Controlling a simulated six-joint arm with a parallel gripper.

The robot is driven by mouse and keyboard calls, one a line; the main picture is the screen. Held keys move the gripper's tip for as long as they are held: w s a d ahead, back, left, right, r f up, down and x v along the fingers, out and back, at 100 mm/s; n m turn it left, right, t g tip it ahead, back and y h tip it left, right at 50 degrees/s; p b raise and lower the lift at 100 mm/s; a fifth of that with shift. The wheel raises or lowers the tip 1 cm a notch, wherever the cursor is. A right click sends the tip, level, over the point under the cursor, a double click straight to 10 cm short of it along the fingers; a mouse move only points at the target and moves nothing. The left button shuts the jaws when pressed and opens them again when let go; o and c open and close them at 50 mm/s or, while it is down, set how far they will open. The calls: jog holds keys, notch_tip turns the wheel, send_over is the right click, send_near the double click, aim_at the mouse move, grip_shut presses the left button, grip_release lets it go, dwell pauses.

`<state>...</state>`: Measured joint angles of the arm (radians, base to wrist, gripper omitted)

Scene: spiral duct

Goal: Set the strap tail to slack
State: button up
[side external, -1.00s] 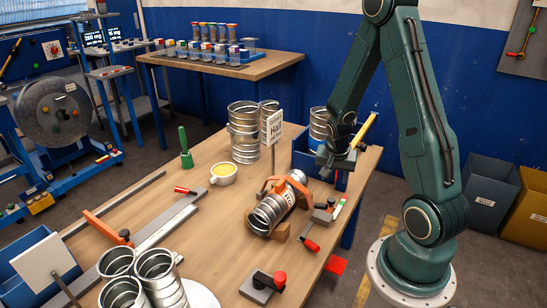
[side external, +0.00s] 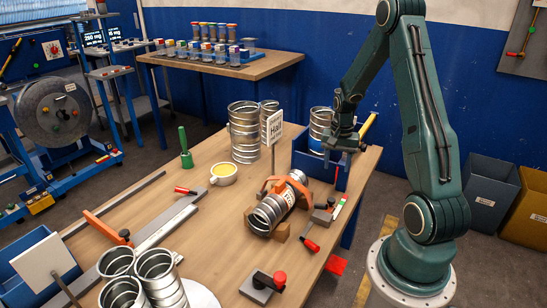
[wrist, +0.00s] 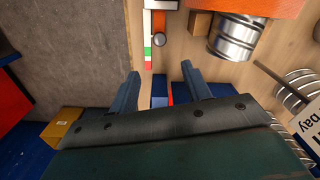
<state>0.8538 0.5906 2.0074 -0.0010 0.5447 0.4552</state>
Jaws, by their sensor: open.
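A short silver spiral duct (side external: 271,213) lies in a wooden cradle near the table's right edge, with an orange band (side external: 275,185) over it. I cannot clearly pick out a strap tail. A red-handled lever (side external: 310,243) and a small strip with red, white and green parts (side external: 339,207) are beside the duct. The strip (wrist: 148,50) also shows in the wrist view, with the duct (wrist: 235,38) to its right. My gripper (side external: 343,147) is above the blue bin at the table's far right corner. In the wrist view its fingers (wrist: 161,76) are apart and empty.
The blue bin (side external: 308,168) holds silver duct and a yellow bar (side external: 368,126). Upright ducts (side external: 243,130) and a sign (side external: 274,126) stand left of it.

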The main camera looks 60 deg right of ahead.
aim_at(332, 199)
jog(key=shift+f, duration=6.7)
jog(key=shift+c, duration=0.2)
jog(key=shift+a, duration=0.1)
grip_shut()
